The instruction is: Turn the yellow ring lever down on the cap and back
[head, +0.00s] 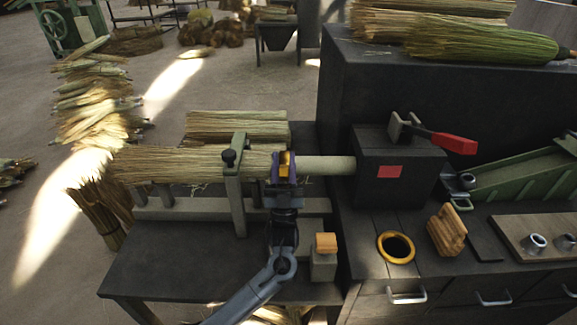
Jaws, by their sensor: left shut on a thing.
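A long straw broom bundle (190,164) lies level in the stand, and its pale handle (325,165) runs right into a dark block. My left gripper (286,166) comes up from below and is at the place where straw meets handle. It is shut on a small yellow piece (286,158), which seems to be the yellow ring lever. Purple and dark parts sit around this piece. The gripper covers most of the cap, so I cannot tell the lever's exact angle. My right gripper is out of view.
The dark block (400,165) has a red-handled lever (453,143). A yellow-rimmed hole (396,261) and a wooden block (447,231) are on the bench at right.

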